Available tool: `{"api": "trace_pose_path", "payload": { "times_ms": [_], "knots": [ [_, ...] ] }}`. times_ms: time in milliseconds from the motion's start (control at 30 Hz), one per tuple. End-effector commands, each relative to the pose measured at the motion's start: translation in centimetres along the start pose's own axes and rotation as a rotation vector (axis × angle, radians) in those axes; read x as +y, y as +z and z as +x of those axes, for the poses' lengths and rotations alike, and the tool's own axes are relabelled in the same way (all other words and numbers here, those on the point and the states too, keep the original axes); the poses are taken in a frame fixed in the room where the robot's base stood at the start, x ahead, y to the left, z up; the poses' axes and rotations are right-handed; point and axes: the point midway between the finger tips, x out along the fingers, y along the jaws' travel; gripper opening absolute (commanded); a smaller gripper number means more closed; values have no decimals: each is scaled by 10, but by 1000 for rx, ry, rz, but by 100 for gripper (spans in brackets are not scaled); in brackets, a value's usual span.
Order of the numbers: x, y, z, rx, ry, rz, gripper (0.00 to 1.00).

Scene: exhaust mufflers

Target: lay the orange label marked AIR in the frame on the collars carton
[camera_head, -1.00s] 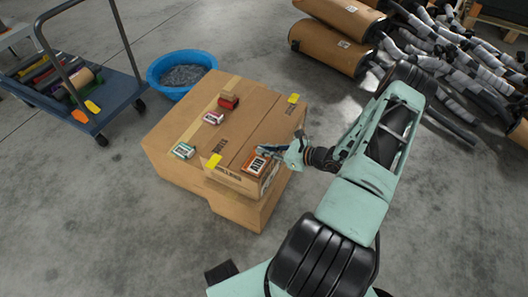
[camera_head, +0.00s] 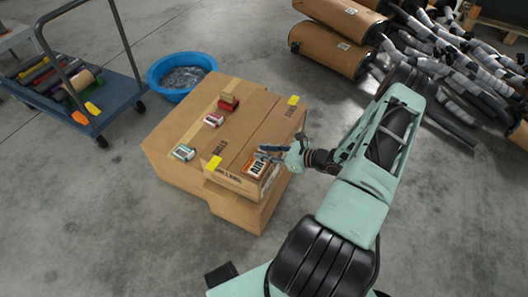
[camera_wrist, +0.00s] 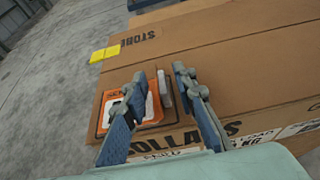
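The orange label marked AIR (camera_head: 256,166) lies on the near end of the collars carton (camera_head: 232,181). In the wrist view the label (camera_wrist: 151,107) lies within a dark frame (camera_wrist: 100,129), partly hidden by my left finger; I cannot tell whether every edge is inside. A pale upright piece (camera_wrist: 166,90) shows at the label's right side, between my fingers. My gripper (camera_wrist: 162,74) is open, with its fingers apart over the label and carton. In the head view my gripper (camera_head: 268,153) is just beyond the label's upper right edge.
A green-and-white block (camera_head: 184,152), a pink-and-white block (camera_head: 213,120) and a red block (camera_head: 229,103) lie on the larger carton (camera_head: 172,135). Yellow tabs (camera_head: 214,163) mark carton edges. A blue tub (camera_head: 166,91) and a cart (camera_head: 115,100) stand left.

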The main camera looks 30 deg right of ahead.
Motion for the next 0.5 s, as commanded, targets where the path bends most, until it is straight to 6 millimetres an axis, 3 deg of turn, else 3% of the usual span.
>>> {"api": "trace_pose_path", "payload": {
  "times_ms": [300,500],
  "knots": [
    [-2,1,-70,4,-5,1,25],
    [-1,0,-104,3,-4,1,25]
  ]
}}
